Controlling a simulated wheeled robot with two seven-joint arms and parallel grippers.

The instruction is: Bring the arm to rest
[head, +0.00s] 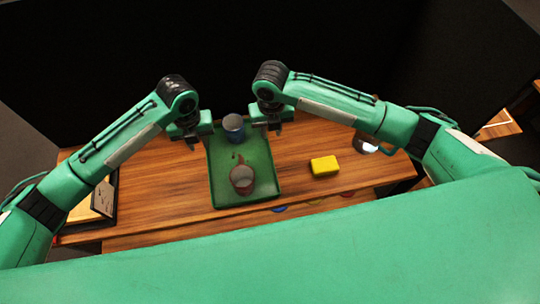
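My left gripper (191,141) hangs over the table just left of the green tray's far-left corner. My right gripper (274,126) hangs near the tray's far-right corner, beside the blue-grey cup. Both arms are bent, with the grippers pointing down. The fingers are small and dark, so their opening is unclear. I see nothing held in either gripper.
A green tray (215,178) holds a blue-grey cup (233,131) and a reddish cup (242,182). A yellow block (324,166) lies right of it on the wooden table (160,180). A shiny round object (366,146) is partly behind my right arm. Coloured spots (280,209) show at the front edge.

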